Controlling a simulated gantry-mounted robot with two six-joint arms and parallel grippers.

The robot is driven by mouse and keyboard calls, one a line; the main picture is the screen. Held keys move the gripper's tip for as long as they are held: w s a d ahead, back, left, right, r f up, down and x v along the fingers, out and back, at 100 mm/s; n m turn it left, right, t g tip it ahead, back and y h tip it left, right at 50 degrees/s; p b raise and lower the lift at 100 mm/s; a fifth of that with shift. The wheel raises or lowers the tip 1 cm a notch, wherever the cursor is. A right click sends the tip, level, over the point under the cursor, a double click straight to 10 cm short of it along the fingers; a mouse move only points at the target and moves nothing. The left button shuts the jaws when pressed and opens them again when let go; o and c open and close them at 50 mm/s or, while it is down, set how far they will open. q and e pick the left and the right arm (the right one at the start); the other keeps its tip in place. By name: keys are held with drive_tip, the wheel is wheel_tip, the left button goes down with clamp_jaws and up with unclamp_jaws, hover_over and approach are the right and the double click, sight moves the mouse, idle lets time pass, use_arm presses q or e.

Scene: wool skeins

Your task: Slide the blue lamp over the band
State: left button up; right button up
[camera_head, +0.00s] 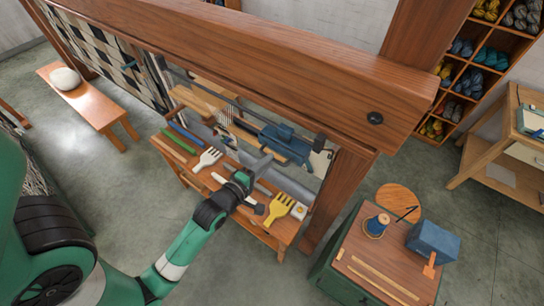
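A blue lamp-like block (285,141) sits on the dark rail (235,103) inside the wooden loom frame, towards the rail's right end. I cannot single out the band with certainty; pale strips of work (240,132) show below and left of the block, partly hidden by the frame and rail. My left gripper (246,190) is over the tool bench, below and left of the blue block and apart from it in the picture. Its fingers are too small and dark to tell open from shut. My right gripper is not in view.
The bench (283,232) holds a white fork (207,158), a yellow fork (279,207) and coloured sticks. The thick loom beam (270,60) crosses above. A cabinet at right carries a spool (376,225) and a blue box (433,241).

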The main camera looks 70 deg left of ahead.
use_arm(q)
drive_tip(key=shift+x, duration=1.55)
drive_tip(key=shift+c, duration=0.2)
clamp_jaws()
